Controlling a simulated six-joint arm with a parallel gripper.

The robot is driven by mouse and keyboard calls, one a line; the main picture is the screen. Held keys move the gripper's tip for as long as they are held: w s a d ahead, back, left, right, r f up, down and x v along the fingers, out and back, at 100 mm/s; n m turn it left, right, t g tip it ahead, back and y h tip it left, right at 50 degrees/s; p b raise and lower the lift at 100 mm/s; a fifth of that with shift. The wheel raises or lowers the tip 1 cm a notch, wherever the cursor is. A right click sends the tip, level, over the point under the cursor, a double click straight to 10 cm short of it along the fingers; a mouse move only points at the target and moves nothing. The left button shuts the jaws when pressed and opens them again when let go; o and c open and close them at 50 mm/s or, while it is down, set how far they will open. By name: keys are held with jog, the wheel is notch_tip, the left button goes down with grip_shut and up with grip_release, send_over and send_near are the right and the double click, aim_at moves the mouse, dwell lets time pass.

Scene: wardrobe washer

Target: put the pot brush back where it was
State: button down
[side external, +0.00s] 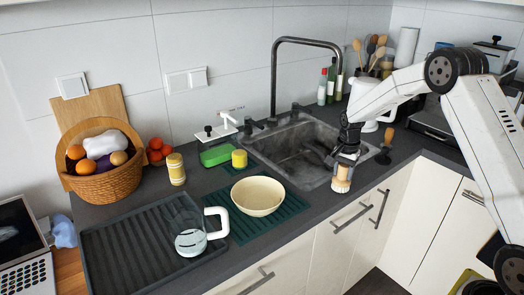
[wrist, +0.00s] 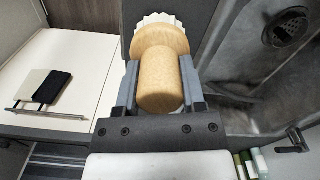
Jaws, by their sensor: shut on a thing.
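The pot brush (side external: 341,180) has a pale wooden body and white bristles. My gripper (side external: 346,160) is shut on it and holds it over the front rim of the sink, at the counter's front edge. In the wrist view the brush (wrist: 160,80) sits between both fingers of my gripper (wrist: 158,88), with its rounded wooden end toward the camera and the bristles showing beyond. In the side view the brush hangs with its bristles down. I cannot tell how far it is above the counter.
The grey sink (side external: 295,150) with its dark tap (side external: 275,75) lies behind. A wooden-handled dark tool (side external: 385,147) stands to its right.

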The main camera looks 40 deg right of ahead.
jog(key=shift+f, duration=0.4)
grip_release()
jog(key=shift+r, duration=0.15)
jog(key=shift+r, duration=3.8)
